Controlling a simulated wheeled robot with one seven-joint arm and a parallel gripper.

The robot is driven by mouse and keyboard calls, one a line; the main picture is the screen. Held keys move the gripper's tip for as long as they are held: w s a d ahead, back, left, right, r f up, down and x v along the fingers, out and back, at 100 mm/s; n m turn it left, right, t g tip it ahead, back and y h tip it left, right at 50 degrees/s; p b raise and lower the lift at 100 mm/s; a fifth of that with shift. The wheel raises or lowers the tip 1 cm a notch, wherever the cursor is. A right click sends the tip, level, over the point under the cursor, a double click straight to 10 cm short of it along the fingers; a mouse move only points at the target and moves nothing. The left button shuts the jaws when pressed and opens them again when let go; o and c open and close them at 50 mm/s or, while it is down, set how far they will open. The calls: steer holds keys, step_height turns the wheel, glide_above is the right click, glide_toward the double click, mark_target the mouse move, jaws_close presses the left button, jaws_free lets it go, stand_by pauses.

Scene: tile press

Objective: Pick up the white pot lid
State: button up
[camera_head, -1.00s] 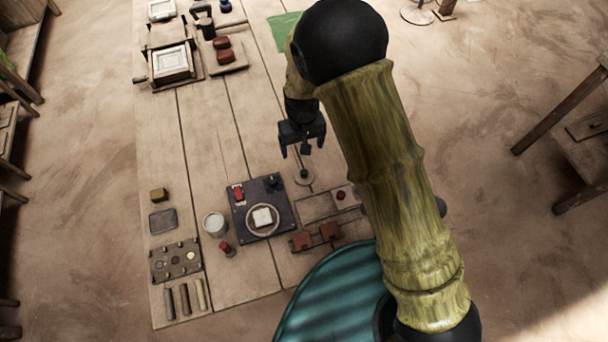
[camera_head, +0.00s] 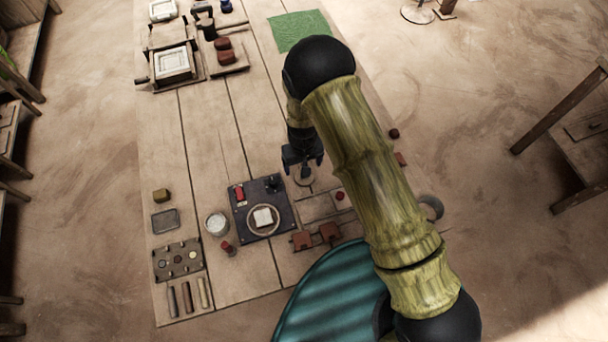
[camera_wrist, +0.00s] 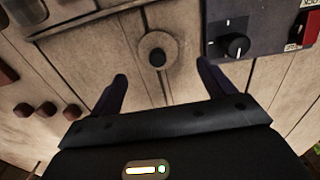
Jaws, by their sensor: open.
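The pot lid is a pale round disc with a dark knob at its middle. It lies flat on the wooden table, and in the wrist view the lid (camera_wrist: 146,42) shows just ahead of my fingertips. In the head view the lid (camera_head: 304,181) shows partly, close under my gripper (camera_head: 302,163). My gripper is open and empty; in the wrist view its two fingers (camera_wrist: 164,82) stand apart with the lid beyond the gap between them. I see no contact with the lid.
A dark hotplate (camera_head: 245,224) with a knob, a red switch and a white square piece stands left of the lid. A wooden frame (camera_head: 314,205) and reddish blocks (camera_head: 302,240) lie nearby. The table's middle is clear.

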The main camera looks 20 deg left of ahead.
steer(key=shift+d, duration=0.1)
steer(key=shift+s+d+f+p, duration=0.15)
steer(key=shift+f+p, duration=0.3)
steer(key=shift+f, duration=0.1)
steer(key=shift+f+p, duration=0.55)
steer(key=shift+f, duration=1.45)
steer(key=c, duration=1.1)
